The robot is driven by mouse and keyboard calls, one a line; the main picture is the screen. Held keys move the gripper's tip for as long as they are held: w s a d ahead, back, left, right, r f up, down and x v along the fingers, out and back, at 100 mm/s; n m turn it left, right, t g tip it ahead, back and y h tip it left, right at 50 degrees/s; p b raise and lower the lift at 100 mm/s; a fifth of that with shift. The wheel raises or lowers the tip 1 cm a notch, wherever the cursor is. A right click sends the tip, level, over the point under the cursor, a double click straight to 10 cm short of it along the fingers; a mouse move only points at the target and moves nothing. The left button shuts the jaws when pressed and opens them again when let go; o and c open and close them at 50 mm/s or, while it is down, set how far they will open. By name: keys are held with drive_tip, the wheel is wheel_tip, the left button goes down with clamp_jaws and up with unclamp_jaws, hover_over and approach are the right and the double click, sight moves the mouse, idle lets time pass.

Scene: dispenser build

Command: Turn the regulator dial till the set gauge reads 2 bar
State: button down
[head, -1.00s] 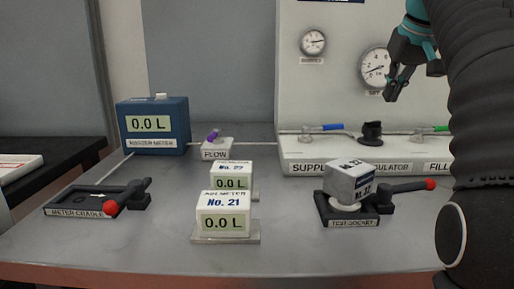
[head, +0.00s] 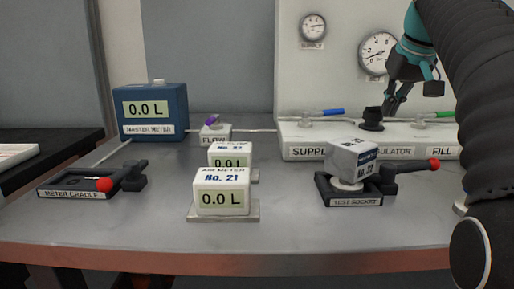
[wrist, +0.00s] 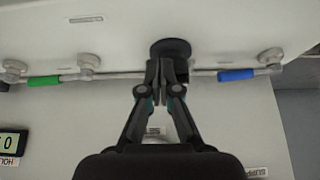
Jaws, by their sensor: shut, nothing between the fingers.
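The regulator dial (head: 371,119) is a black knob on the white panel base, behind the test socket. In the wrist view the dial (wrist: 171,47) is a dark round knob just beyond my fingertips. My gripper (head: 389,110) points down close to the dial's right side in the head view; it also shows in the wrist view (wrist: 166,72). Its fingers are together and empty. I cannot tell whether they touch the dial. The set gauge (head: 377,52) is the larger round gauge above; its label is hidden, and its needle is too small to read surely.
A blue-handled valve (head: 329,112) stands left of the dial, a green-handled one (head: 439,115) right. The supply gauge (head: 313,26) is at upper left. The test socket (head: 353,201) holds a tilted meter (head: 351,160); its red-tipped lever (head: 433,164) reaches right, below my gripper.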

drive_tip(key=shift+w+a+p, duration=0.2)
drive_tip(key=shift+w+p, duration=0.25)
drive_tip(key=shift+w, duration=0.1)
idle(0.9)
drive_tip(key=shift+s+a+r+p, duration=0.1)
drive_tip(key=shift+a+p, duration=0.2)
drive_tip(key=shift+p, duration=0.25)
drive_tip(key=shift+a+p, duration=0.7)
drive_tip(key=shift+p, duration=0.05)
idle(0.5)
idle(0.3)
drive_tip(key=shift+s+a, duration=0.1)
drive_tip(key=shift+s, duration=0.2)
wheel_tip(320, 180, up, 6)
drive_tip(key=shift+f, duration=0.1)
idle(0.4)
